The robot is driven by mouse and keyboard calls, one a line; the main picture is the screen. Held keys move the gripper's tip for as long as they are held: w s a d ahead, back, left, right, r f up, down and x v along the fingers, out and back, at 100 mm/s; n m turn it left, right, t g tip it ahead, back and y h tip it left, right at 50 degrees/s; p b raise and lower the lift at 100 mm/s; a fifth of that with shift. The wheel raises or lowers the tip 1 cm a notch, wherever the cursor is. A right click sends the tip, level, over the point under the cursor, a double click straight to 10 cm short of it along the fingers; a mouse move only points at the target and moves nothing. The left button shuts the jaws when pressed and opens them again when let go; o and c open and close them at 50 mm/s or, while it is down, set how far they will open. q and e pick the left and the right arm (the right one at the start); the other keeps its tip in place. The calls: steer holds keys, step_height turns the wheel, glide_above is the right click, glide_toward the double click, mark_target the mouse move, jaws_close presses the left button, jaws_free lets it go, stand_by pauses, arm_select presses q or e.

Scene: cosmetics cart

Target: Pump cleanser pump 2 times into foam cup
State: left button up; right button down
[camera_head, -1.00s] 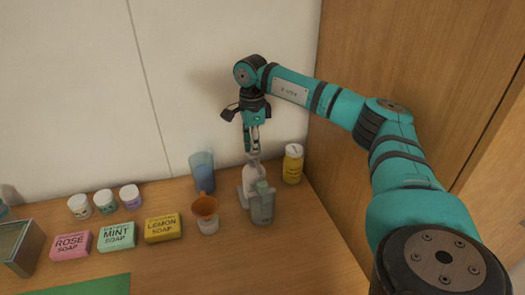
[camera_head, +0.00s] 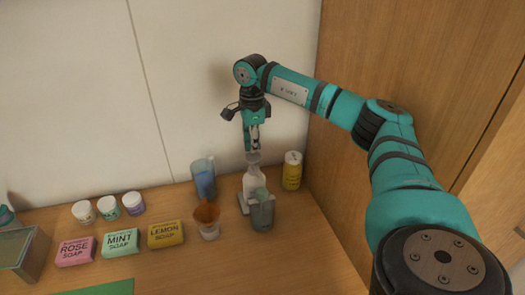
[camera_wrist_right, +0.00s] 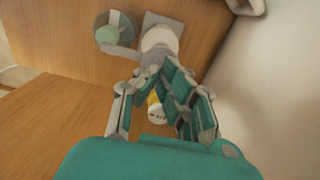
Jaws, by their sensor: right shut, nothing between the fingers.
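The cleanser pump (camera_head: 254,186) is a pale upright bottle with a pump head, standing near the wall. It also shows from above in the right wrist view (camera_wrist_right: 160,40). The foam cup, which I take to be the grey cup (camera_head: 262,217) in front of the bottle, has something pale green at its top; it also shows in the right wrist view (camera_wrist_right: 116,36). My right gripper (camera_head: 252,147) is shut and empty, pointing down directly over the pump head. I cannot tell whether its tips touch the pump head. My left gripper is out of view.
Several soap boxes and small jars stand farther left, beside a grey bin (camera_head: 22,251). Bare table lies at front right.

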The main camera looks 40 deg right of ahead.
mark_target(253, 157)
stand_by(0.4)
steer(key=shift+f+b, duration=0.85)
steer(key=shift+f, duration=0.85)
steer(key=shift+r, duration=0.2)
steer(key=shift+r+p, duration=1.55)
step_height(253, 157, up, 6)
steer(key=p, duration=0.5)
